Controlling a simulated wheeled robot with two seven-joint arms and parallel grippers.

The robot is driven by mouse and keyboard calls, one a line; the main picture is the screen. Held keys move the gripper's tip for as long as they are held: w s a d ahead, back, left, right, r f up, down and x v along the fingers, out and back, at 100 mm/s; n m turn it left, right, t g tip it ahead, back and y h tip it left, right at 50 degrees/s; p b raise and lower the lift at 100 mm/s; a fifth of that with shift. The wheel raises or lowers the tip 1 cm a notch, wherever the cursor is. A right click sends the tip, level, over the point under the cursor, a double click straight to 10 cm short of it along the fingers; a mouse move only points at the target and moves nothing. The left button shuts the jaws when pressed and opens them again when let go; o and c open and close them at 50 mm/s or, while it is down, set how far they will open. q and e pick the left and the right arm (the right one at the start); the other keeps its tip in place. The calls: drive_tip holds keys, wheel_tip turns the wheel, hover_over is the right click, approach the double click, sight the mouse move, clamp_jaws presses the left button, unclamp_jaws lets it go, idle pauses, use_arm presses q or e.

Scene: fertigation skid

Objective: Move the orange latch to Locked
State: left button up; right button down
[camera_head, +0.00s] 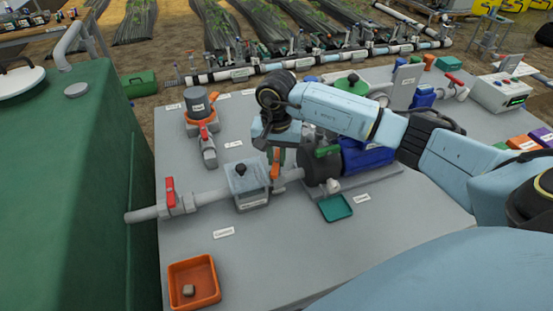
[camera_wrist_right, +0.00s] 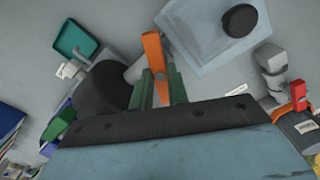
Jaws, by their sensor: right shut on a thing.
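The orange latch (camera_head: 275,172) stands beside the grey box with a clear lid and black knob (camera_head: 248,180), on its right side. In the right wrist view the latch (camera_wrist_right: 153,50) runs up from between the two green fingers, next to the clear lid (camera_wrist_right: 215,45). My right gripper (camera_wrist_right: 160,85) is shut on the latch. In the head view the same gripper (camera_head: 276,157) points down from above, and my wrist hides part of it. The lettering on the labels is too small to read. My left gripper is not in view.
A black and blue pump (camera_head: 365,158) stands close on the right, with a teal tray (camera_head: 336,208) in front. A pipe with a red-handled valve (camera_head: 171,192) is on the left. An orange tray (camera_head: 193,284) sits at the front left. The skid top between is clear.

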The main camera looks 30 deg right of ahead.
sight(277, 161)
drive_tip(key=m+b, duration=0.1)
drive_tip(key=m, duration=0.5)
drive_tip(key=shift+d, duration=0.1)
drive_tip(key=m, duration=0.6)
drive_tip(key=shift+m, duration=0.4)
drive_tip(key=c, duration=1.4)
unclamp_jaws()
drive_tip(key=shift+o, duration=0.2)
drive_tip(key=shift+r, duration=0.15)
wheel_tip(277, 161, up, 13)
drive_tip(key=shift+r, duration=0.1)
